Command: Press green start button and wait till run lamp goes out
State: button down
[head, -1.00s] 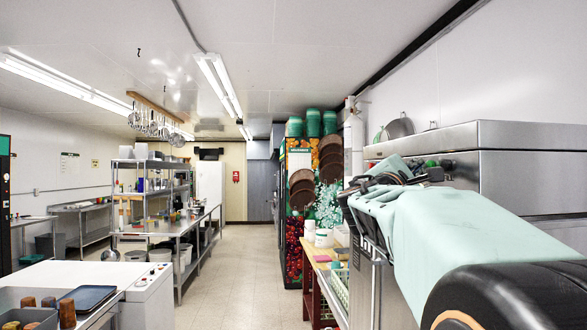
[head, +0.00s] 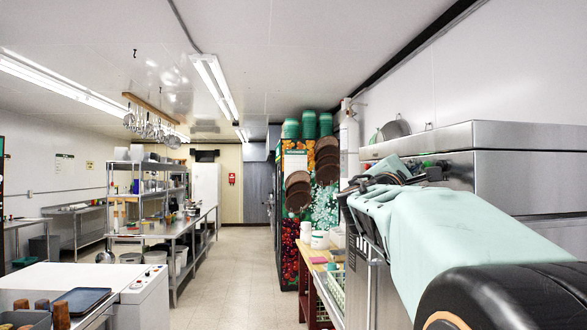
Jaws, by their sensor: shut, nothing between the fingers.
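A stainless steel machine (head: 500,165) fills the right side of the head view. A small green spot, apparently the green button (head: 427,164), shows on its front strip near the upper left edge. A darker spot sits just right of it; I cannot make out a run lamp or whether one is lit. My mint-coloured arm reaches in from the lower right.
A wooden-topped table (head: 320,262) with tubs and a green crate stands left of the machine. A tall patterned cabinet (head: 290,215) is behind it. The tiled aisle (head: 235,270) is clear. A white unit (head: 85,275) with trays stands at lower left.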

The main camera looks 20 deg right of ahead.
jog(key=shift+w+a, duration=0.15)
jog(key=shift+a, duration=0.65)
jog(key=a, duration=0.2)
jog(key=w+a, duration=0.1)
jog(key=a, duration=0.2)
jog(key=shift+w+b, duration=0.1)
jog(key=shift+b, duration=0.3)
